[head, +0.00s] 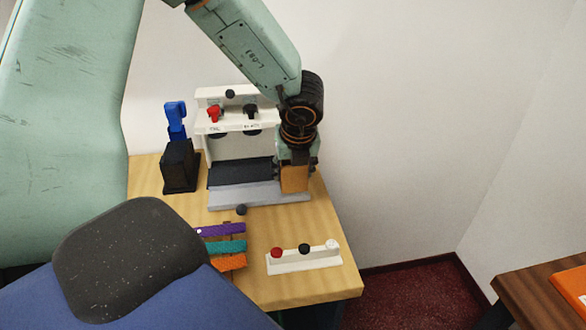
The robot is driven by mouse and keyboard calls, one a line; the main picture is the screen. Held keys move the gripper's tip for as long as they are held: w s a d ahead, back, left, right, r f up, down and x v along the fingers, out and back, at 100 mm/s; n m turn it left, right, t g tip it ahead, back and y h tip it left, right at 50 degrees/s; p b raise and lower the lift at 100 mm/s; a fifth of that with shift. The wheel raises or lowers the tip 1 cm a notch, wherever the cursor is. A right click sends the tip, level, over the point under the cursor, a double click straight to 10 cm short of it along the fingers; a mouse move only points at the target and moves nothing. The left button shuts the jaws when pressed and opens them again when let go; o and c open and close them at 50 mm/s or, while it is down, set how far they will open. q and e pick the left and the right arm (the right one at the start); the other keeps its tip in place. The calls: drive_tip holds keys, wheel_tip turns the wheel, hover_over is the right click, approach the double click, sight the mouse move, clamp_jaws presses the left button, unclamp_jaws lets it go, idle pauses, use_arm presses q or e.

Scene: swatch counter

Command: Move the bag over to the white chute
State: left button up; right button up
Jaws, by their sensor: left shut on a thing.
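A small brown-orange bag (295,179) is at the lower end of my left gripper (296,163), which is shut on it. The bag is upright at the right end of a white dispenser (238,146), in front of it. A red knob (214,113) and a black knob (250,112) show on the dispenser, with small labels below that are hard to read. My left arm and gripper cover the dispenser's right part, so no white chute can be made out there. I cannot tell whether the bag touches the base below. My right gripper is not in view.
A blue tool (176,118) stands on a black holder (180,168) at the left. Purple, teal (228,247) and orange strips lie in front. A white bar (303,262) with red, black and white knobs is at the front right. The counter edge is close to it.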

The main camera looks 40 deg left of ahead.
use_arm(q)
drive_tip(key=shift+f+b, duration=0.5)
drive_tip(key=shift+f, duration=0.15)
idle(0.8)
drive_tip(key=o, duration=1)
drive_tip(key=shift+r, duration=0.1)
drive_tip(key=v, duration=1.2)
drive_tip(key=x, duration=1.2)
drive_tip(key=shift+s, duration=0.1)
